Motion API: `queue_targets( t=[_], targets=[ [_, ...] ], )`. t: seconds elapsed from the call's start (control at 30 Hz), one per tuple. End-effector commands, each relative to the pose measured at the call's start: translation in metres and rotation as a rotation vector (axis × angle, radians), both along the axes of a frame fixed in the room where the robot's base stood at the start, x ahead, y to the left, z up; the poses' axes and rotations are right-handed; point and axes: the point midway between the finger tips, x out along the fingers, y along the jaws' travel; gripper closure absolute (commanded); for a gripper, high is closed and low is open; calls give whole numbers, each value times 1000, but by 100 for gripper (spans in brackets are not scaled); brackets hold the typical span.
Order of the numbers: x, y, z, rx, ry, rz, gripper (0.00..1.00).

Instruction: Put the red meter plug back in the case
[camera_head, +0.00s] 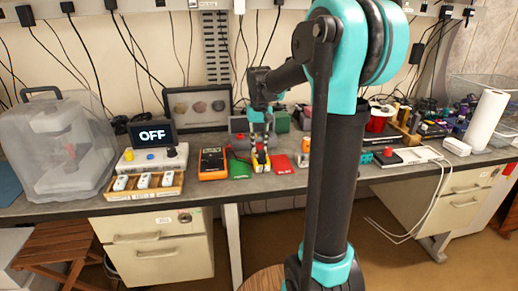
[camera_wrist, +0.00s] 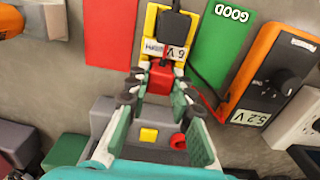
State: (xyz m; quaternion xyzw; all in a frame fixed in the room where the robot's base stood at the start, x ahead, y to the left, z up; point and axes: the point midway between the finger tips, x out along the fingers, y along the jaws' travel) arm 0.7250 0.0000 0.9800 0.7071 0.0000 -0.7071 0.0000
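My gripper (camera_wrist: 160,92) points down, and its fingertips stand on either side of a red block (camera_wrist: 161,79), which may be the red meter plug. I cannot tell whether they press on it. The block sits at the end of a yellow holder (camera_wrist: 150,22) bearing a black plug and a "6 V" label. In the head view my gripper (camera_head: 260,148) is low over the yellow holder (camera_head: 261,168). A grey case (camera_wrist: 103,110) shows between and behind the fingers in the wrist view, with a yellow piece and a red ring-like piece in it.
An orange multimeter (camera_head: 212,163) reads 5.2 V in the wrist view; a red lead runs towards it. A green "GOOD" mat (camera_wrist: 222,40) and a red mat (camera_wrist: 110,32) flank the holder.

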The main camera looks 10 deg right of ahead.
Motion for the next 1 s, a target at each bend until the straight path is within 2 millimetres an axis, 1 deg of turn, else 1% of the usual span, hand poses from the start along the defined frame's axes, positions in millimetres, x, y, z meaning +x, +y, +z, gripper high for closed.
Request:
queue_targets(
  t=[0.27, 0.3, 0.43, 1.0],
  targets=[
    [0, 0, 0, 0, 0, 0, 100],
    [0, 0, 0, 0, 0, 0, 84],
    [0, 0, 0, 0, 0, 0, 100],
    [0, 0, 6, 0, 0, 0, 100]
  ],
)
